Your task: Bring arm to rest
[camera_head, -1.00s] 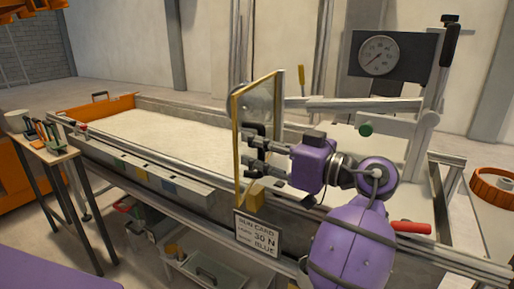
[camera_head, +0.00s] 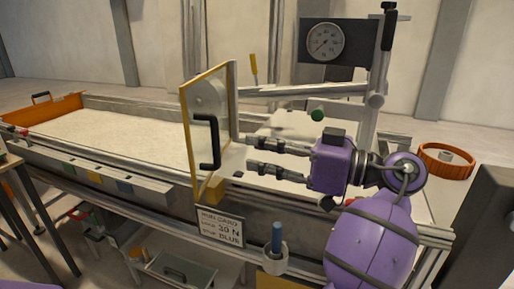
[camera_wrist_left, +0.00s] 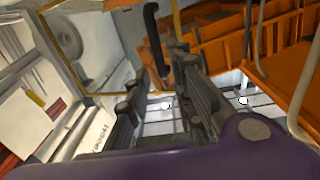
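My left gripper (camera_head: 250,156) is open and empty in the head view, its two dark fingers pointing left. It sits to the right of the black handle (camera_head: 214,142) on the yellow-framed clear door (camera_head: 190,130), with a gap between. The door stands upright, swung out from the sandbed. In the wrist view, the fingers of my left gripper (camera_wrist_left: 160,65) are spread, with the black handle (camera_wrist_left: 154,40) beyond them. My purple left arm reaches over the right part of the sandbed frame. My right gripper is not in view.
The sandbed (camera_head: 120,138) holds pale, flat sand. A run card (camera_head: 221,228) and a blue-handled tool in a holder (camera_head: 277,245) are on the front side. A gauge (camera_head: 325,42) stands behind my arm. An orange ring (camera_head: 447,160) is at right.

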